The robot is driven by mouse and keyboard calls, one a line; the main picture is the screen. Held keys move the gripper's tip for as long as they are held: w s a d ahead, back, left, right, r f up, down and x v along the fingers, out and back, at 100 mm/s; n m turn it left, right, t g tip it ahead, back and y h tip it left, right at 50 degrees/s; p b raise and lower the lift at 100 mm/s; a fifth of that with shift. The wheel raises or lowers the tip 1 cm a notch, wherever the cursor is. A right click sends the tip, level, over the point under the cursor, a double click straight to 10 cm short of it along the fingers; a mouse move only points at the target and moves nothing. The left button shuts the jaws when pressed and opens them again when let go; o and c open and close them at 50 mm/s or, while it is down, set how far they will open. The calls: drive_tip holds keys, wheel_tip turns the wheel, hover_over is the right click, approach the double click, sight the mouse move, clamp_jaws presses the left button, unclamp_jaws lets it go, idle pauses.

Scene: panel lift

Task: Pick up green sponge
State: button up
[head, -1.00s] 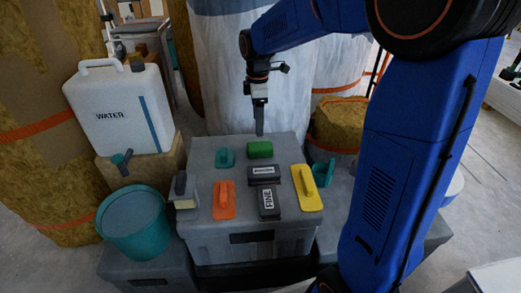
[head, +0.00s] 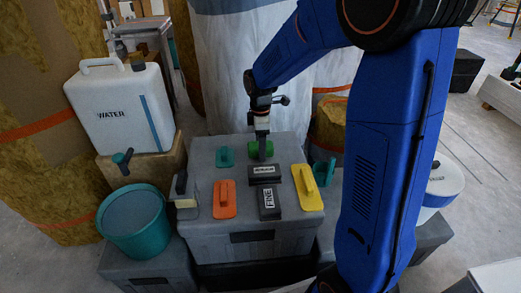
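The green sponge (head: 254,149) lies on the grey box top (head: 207,148) near its back edge. My gripper (head: 262,157) points down at the sponge, its fingers in front of the sponge's middle from this view. Green shows on both sides of the fingers. Whether the fingers are apart or closed on the sponge cannot be told, as they are seen edge-on and small.
Near the sponge are a teal float (head: 225,157), an orange float (head: 224,199), a yellow float (head: 307,187), a dark labelled block (head: 264,170) and a block marked FINE (head: 269,203). A teal bucket (head: 133,230) and a water canister (head: 120,110) stand left.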

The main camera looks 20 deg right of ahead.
drive_tip(key=shift+f, duration=0.1)
drive_tip(key=shift+c, duration=0.4)
drive_tip(key=c, duration=1)
drive_tip(key=shift+c, duration=0.2)
wheel_tip(320, 180, up, 10)
drive_tip(key=shift+o, duration=0.4)
